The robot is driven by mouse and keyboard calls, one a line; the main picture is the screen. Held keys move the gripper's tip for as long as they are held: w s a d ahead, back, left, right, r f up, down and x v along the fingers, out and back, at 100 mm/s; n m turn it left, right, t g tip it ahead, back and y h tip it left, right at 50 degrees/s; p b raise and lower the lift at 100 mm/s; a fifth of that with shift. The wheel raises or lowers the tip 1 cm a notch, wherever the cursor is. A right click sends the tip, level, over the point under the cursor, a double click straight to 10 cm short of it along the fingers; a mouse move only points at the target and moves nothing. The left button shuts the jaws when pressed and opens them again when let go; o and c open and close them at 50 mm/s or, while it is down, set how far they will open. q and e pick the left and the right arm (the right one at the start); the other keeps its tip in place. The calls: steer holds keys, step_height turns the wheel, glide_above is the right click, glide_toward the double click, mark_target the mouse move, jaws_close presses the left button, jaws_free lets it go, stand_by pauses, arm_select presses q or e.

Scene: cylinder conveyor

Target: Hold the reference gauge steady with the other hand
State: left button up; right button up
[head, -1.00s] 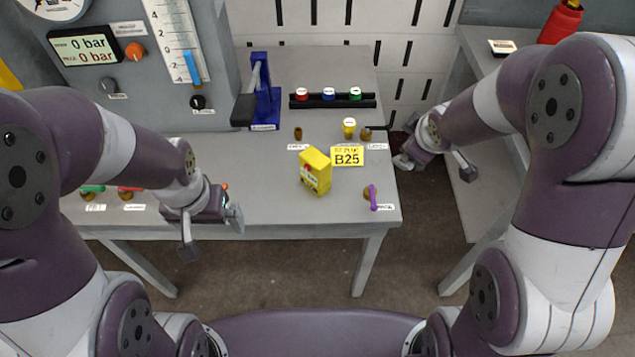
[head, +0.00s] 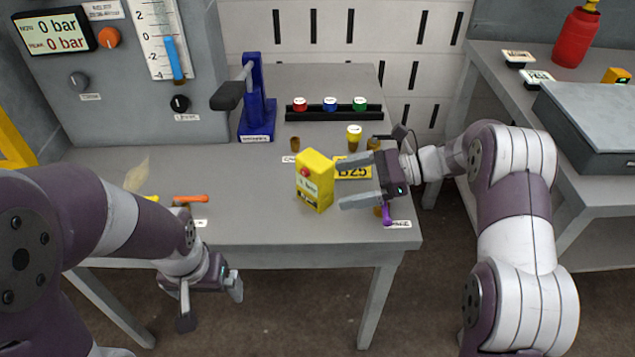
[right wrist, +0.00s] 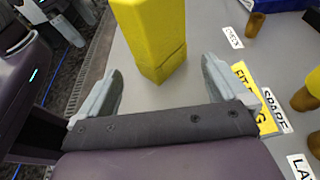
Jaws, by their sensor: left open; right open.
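The reference gauge, which I take to be the yellow box (head: 315,183) with a red knob and a pale face, stands upright on the grey bench (head: 260,215). My right gripper (head: 352,186) is open just right of it, fingers pointing at it. In the right wrist view, the yellow box (right wrist: 150,40) rises ahead of and between the open fingers (right wrist: 162,80), with no clear contact; its top is cut off. My left gripper (head: 211,305) is open and empty, in front of the bench's front edge, away from the box.
A blue press (head: 257,105) and a rack with red, blue and green caps (head: 330,108) stand behind.

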mark_target(324, 190)
steer(key=x, duration=0.2)
steer(key=b+x, duration=0.1)
steer(key=x, duration=0.1)
steer(key=b+x, duration=0.1)
steer(key=shift+a+f, duration=0.3)
steer(key=shift+f, duration=0.05)
steer(key=shift+a+r+b, duration=0.1)
steer(key=shift+a+b, duration=0.2)
steer(key=shift+a, duration=0.15)
arm_select(q)
step_height(324, 190, down, 2)
steer(key=shift+f, duration=0.1)
arm_select(e)
steer(key=shift+c, duration=0.3)
steer(key=c, duration=0.5)
steer(key=shift+c, duration=0.8)
arm_select(q)
steer(key=shift+c, duration=1.2)
arm_select(e)
steer(key=shift+c, duration=1)
arm_select(q)
jaws_close()
